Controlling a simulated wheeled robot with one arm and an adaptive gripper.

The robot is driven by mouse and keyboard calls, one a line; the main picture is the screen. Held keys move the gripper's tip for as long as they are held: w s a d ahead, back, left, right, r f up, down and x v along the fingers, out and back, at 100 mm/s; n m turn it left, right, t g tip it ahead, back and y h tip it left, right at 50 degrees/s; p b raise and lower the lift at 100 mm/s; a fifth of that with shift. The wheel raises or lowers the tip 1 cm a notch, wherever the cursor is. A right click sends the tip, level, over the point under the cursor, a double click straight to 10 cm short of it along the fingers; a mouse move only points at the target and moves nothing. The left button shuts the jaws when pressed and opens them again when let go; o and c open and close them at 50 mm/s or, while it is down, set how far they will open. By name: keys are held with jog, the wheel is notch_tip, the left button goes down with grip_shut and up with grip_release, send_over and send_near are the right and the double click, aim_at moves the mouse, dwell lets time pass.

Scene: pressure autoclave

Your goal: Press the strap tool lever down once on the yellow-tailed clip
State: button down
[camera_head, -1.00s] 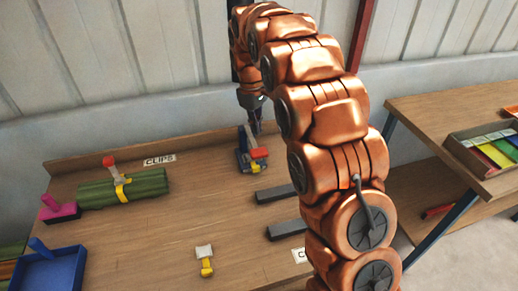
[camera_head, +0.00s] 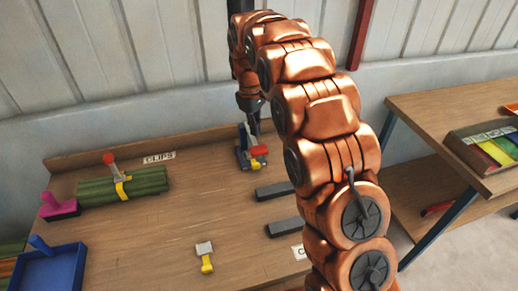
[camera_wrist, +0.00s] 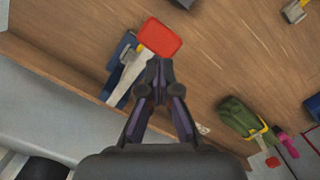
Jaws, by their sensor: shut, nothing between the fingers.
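The strap tool (camera_head: 243,157) stands at the back of the bench, with a blue body and a grey lever ending in a red pad (camera_head: 259,150). It also shows in the wrist view (camera_wrist: 122,62), where its red pad (camera_wrist: 163,38) lies beyond my fingertips. A small yellow piece (camera_wrist: 140,47) shows beside the pad, seemingly the yellow tail of a clip in the tool; the rest of that clip is hidden. My gripper (camera_wrist: 157,88) is shut and empty, its tips beside the lever in the picture. I cannot tell whether they touch it.
A green bundle (camera_head: 150,182) with a yellow strap and red-topped clip lies left. A loose grey clip with yellow tail (camera_head: 206,264) lies at the front. A pink tool (camera_head: 58,208) and blue tray (camera_head: 50,270) stand left. Two dark bars (camera_head: 274,191) lie right of centre.

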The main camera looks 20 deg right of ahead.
aim_at(257, 148)
jog(key=shift+s+d+f, duration=0.15)
jog(key=shift+f, duration=2.2)
jog(key=shift+f, duration=0.1)
